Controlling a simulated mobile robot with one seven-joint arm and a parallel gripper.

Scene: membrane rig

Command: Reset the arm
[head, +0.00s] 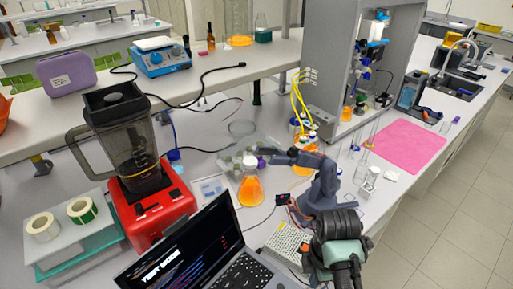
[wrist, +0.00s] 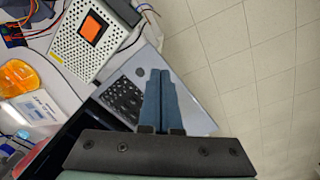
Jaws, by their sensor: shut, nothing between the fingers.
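My gripper (wrist: 160,75) is shut and empty in the wrist view, its two blue fingers together over the laptop (wrist: 186,98). In the head view my arm's end is at the lower right, and its fingers cannot be made out. A small dark grey-blue desktop arm (head: 318,188) stands on the bench, its upper link reaching left towards a flask of orange liquid (head: 250,189). A white perforated box (head: 288,243) lies in front of its base. In the wrist view this box (wrist: 75,47) carries an orange square switch (wrist: 91,29), up and left of my fingers, apart from them.
The open laptop, showing "TEST MODE" on its screen (head: 180,262), sits at the front edge. A red blender (head: 155,205) stands left, the grey rig cabinet (head: 345,75) behind. Wires (wrist: 38,25) lie beside the box. A pink mat (head: 403,147) lies right; floor is beyond the edge.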

